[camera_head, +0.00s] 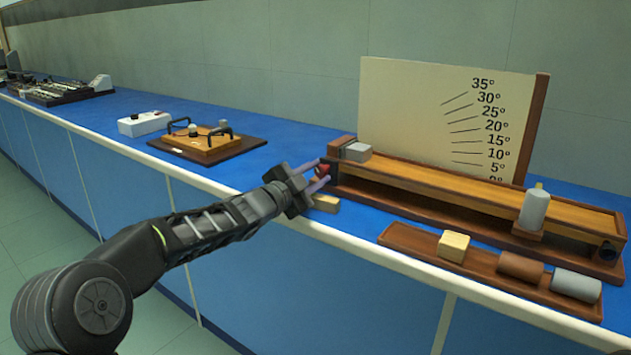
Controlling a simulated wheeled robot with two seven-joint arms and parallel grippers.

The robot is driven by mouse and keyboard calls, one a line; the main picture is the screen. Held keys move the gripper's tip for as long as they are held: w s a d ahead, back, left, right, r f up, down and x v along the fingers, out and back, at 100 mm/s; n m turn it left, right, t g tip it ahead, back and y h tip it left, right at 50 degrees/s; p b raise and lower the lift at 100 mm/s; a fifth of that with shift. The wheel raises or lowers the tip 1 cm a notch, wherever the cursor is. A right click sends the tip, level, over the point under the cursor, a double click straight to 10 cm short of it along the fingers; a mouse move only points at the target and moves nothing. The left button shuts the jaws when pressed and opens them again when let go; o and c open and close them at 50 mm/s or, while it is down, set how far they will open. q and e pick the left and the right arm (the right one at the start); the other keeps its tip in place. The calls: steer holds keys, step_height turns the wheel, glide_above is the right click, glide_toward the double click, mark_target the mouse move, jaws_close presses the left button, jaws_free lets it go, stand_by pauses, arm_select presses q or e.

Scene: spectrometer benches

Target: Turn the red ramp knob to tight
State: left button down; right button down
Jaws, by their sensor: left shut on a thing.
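The red ramp knob (323,171) sits at the left end of the wooden ramp (440,187), partly hidden by my fingers. My left gripper (318,178) reaches in from the left over the bench's front edge and is shut on the knob. The ramp lies flat or nearly so in front of an angle board (445,110) marked from 5° to 35°. I cannot tell how the knob is turned. My right gripper is not in view.
A wooden tray (400,236) with a pale block and two cylinders lies in front of the ramp. A small wooden block (326,204) lies below my gripper. An orange apparatus (205,146) and white box (144,122) stand left.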

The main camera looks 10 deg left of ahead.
arm_select(q)
steer(key=m+b, duration=0.1)
steer(key=m, duration=0.1)
steer(key=shift+f+m, duration=0.2)
steer(key=shift+m, duration=0.2)
steer(key=m+b, duration=0.2)
steer(key=m, duration=0.3)
steer(key=shift+b, duration=0.35)
steer(key=c, duration=1.1)
jaws_free()
steer(key=shift+o, duration=0.2)
